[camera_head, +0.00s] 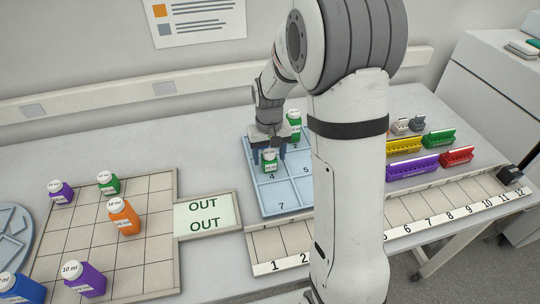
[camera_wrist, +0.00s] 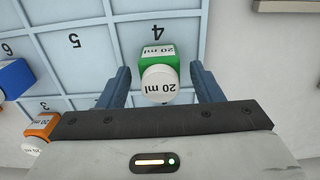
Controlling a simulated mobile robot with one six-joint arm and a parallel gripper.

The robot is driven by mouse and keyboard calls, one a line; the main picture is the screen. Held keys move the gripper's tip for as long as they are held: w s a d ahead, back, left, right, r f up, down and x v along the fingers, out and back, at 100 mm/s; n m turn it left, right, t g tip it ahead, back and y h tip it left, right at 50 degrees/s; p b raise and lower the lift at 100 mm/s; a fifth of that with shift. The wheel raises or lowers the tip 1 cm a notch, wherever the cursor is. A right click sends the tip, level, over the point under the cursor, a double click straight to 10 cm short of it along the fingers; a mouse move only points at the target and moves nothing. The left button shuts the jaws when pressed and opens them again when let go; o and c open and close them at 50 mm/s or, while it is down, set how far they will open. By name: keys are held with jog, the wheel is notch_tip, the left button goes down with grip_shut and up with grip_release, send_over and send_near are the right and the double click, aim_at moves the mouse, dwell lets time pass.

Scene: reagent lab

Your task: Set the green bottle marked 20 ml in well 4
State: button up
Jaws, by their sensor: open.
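The green bottle marked 20 ml (camera_wrist: 157,58) has a white cap and stands upright. In the head view the same bottle (camera_head: 270,162) is on the blue numbered tray (camera_head: 289,204), just behind the printed 4, in what looks like well 4. My gripper (camera_head: 269,152) is low over it. In the wrist view my gripper (camera_wrist: 160,88) is open, one finger on each side of the bottle with a visible gap at both.
Another green bottle (camera_head: 294,126) stands behind on the tray. An orange bottle (camera_wrist: 40,128) and a blue one (camera_wrist: 15,79) are near numbers 3 and 6. Left, a gridded board (camera_head: 75,240) holds several bottles. A numbered strip (camera_head: 275,267) lies in front; coloured racks (camera_head: 412,167) stand right.

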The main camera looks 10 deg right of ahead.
aim_at(270, 153)
notch_tip(270, 153, up, 11)
jog(key=s+r+t, duration=0.2)
jog(key=s+t, duration=0.1)
jog(key=s, duration=1.8)
jog(key=shift+s+d, duration=0.2)
jog(key=shift+d, duration=0.05)
